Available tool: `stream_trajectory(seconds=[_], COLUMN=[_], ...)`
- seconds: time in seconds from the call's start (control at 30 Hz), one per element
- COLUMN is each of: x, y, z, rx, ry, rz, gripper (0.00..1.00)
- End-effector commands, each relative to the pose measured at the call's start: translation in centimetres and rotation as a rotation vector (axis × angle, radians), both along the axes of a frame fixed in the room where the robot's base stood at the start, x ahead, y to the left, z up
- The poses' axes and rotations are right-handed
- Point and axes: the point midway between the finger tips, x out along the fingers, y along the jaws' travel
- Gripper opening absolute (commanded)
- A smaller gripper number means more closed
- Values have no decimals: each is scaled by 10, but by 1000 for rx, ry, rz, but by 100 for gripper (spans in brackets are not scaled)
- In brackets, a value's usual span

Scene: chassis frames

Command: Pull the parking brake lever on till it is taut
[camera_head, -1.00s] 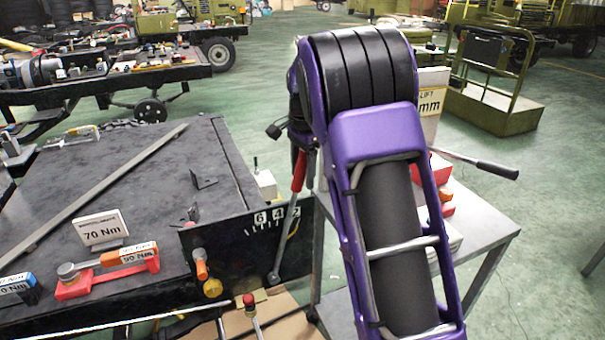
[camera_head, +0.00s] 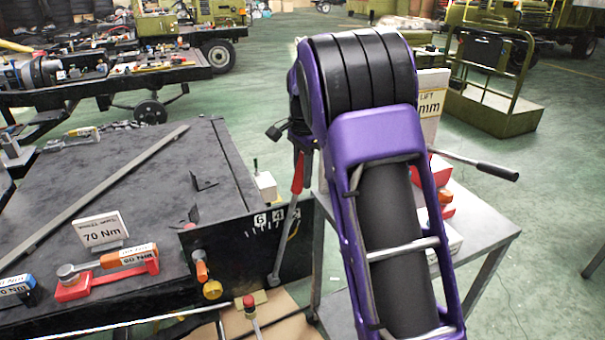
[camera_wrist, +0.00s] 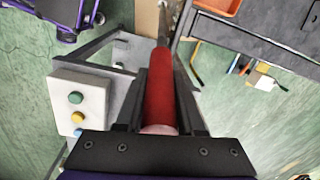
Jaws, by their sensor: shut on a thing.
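The parking brake lever has a red grip (camera_head: 298,173) and a grey metal shaft (camera_head: 283,250). It rises from a low pivot in front of a black plate (camera_head: 235,255) and leans slightly right in the head view. White marks and numbers lie along the plate's upper right; the shaft passes by the rightmost number and partly covers it. My gripper (camera_head: 303,148) is at the top of the lever, largely hidden behind my purple arm. In the wrist view, the red grip (camera_wrist: 159,95) lies between my two black fingers, which are shut on it.
An orange knob (camera_head: 202,270) and a yellow knob (camera_head: 212,289) sit on the plate, left of the lever. A dark workbench (camera_head: 110,190) bears a 70 Nm sign (camera_head: 101,232) and torque tools. A grey table (camera_head: 480,235) stands right, with another black-handled lever (camera_head: 497,171) above it.

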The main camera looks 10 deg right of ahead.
Motion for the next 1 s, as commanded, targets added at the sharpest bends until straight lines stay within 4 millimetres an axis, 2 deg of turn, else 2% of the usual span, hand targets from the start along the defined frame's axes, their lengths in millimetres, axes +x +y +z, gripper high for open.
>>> stream_trajectory(seconds=[0.87,1.0], x=[0,-2], y=[0,11], z=[0,4], rx=[0,-24], ry=[1,-1], rz=[0,4], gripper=[0,0])
